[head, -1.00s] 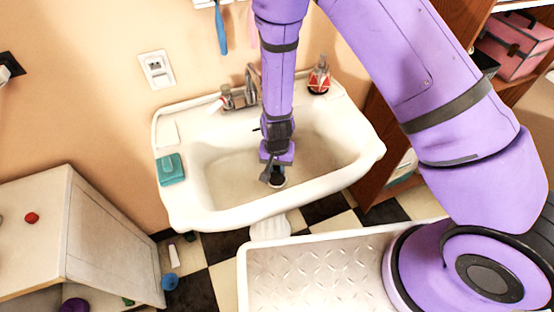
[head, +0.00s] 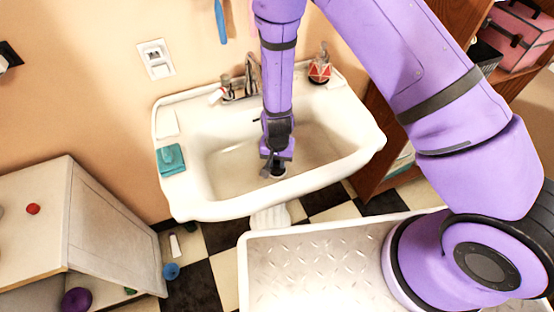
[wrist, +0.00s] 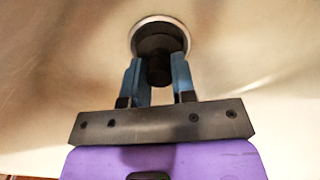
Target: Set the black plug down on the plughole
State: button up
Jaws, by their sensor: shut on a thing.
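The black plug (wrist: 158,42) shows in the wrist view as a dark disc with a knob. My gripper (wrist: 158,66) is shut on the knob, with one blue finger on either side. The pale rim of the plughole (wrist: 186,27) rings the plug; I cannot tell whether the plug rests fully on it or hangs just above. In the head view my gripper (head: 272,168) points down into the white basin (head: 232,168) near its front wall. The plug is mostly hidden there by my gripper.
A teal soap dish (head: 170,160) sits on the basin's left ledge. The tap (head: 252,75) and a red-based bottle (head: 319,68) stand along the back. The basin walls surround my gripper. The rest of the basin floor is clear.

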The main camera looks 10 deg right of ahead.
jog(key=shift+f, duration=0.5)
jog(key=o, duration=1)
jog(key=shift+r, duration=0.1)
notch_tip(320, 180, up, 11)
jog(key=shift+f, duration=0.2)
